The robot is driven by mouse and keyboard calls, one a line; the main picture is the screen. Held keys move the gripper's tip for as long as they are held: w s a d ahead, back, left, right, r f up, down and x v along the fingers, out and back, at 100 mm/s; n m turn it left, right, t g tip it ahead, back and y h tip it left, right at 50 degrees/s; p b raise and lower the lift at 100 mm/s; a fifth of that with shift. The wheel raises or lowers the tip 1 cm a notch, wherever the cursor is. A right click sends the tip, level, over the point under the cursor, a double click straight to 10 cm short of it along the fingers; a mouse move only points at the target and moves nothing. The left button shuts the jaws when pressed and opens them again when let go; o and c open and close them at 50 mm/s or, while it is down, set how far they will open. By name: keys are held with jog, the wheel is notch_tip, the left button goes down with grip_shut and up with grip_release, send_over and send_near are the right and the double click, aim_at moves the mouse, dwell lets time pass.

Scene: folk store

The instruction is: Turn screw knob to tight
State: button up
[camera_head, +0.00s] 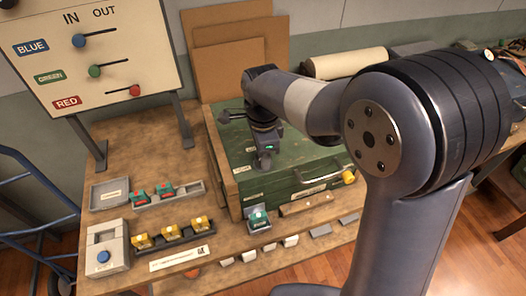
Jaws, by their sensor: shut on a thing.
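My gripper (265,162) points down at the top of a green wooden chest (310,150), near its front left. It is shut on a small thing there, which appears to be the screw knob. The gripper covers most of it, so its shape and how far it is turned cannot be told. A small label lies on the chest top just left of the gripper.
A yellow knob (349,177) is at the chest's front right. A slider board (100,50) stands at the back left. Trays with red, green and yellow pieces (172,233) lie in front. Cardboard sheets (225,60) lean behind. My arm hides the right side.

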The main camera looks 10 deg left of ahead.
jog(key=m, duration=0.4)
jog(key=shift+m, duration=1.9)
jog(key=o, duration=1)
notch_tip(320, 180, up, 11)
jog(key=shift+b, duration=0.4)
jog(key=shift+f, duration=0.15)
